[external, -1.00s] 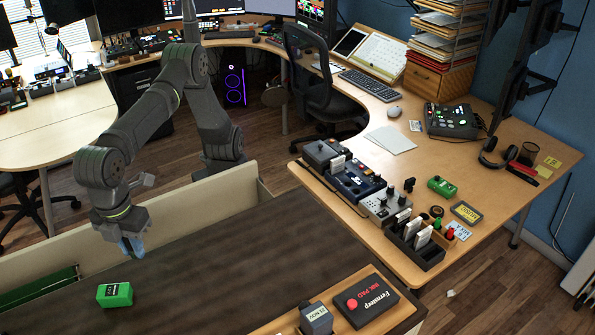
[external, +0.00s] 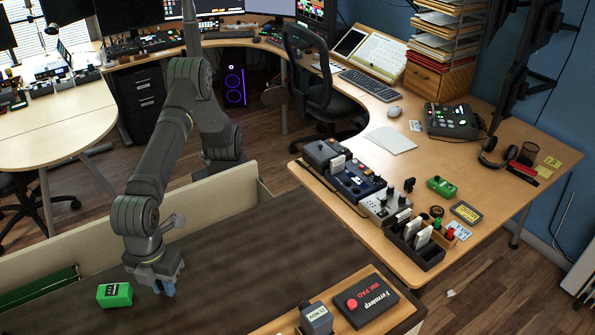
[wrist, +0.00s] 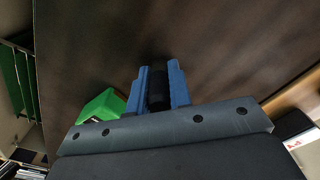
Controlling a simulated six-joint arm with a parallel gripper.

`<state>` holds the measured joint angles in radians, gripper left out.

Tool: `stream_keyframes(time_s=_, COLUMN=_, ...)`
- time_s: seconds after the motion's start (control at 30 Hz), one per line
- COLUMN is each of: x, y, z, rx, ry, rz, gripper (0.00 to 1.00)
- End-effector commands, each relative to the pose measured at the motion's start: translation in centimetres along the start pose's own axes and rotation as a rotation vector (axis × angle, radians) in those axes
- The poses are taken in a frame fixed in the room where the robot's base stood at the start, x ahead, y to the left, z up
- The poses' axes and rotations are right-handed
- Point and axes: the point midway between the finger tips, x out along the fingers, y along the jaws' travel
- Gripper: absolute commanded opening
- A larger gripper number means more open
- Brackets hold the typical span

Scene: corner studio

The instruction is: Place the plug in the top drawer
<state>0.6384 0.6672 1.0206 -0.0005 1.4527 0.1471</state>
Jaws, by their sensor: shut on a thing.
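My gripper (external: 165,289) points down just above the dark table top, its blue fingers to the right of a green box. In the wrist view, the gripper (wrist: 160,92) is shut on a black piece (wrist: 158,88) between its blue fingers, which looks like the plug. The plug cannot be made out in the external view. A dark drawer cabinet (external: 140,98) stands under the far desk, and a small wooden drawer box (external: 424,84) sits below the paper trays. I cannot tell which one holds the top drawer.
The green box (external: 114,295) lies beside my gripper and also shows in the wrist view (wrist: 100,106). A pale board (external: 205,210) borders the dark table (external: 255,235). The middle of the table is clear.

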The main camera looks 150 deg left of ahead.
Motion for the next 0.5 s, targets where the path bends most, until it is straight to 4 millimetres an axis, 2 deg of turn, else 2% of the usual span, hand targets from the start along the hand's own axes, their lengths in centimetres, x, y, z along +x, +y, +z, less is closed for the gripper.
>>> stream_keyframes(time_s=0.13, x=0.33, y=0.01, z=0.0, rx=0.0, ry=0.0, rz=0.0, gripper=0.0)
stream_keyframes(time_s=0.17, x=0.32, y=0.0, z=-0.01, rx=0.0, ry=0.0, rz=0.0, gripper=0.22)
stream_keyframes(time_s=0.27, x=0.3, y=0.0, z=-0.01, rx=0.0, ry=0.0, rz=0.0, gripper=0.4)
stream_keyframes(time_s=0.5, x=0.28, y=0.0, z=-0.01, rx=0.0, ry=0.0, rz=0.0, gripper=0.4)
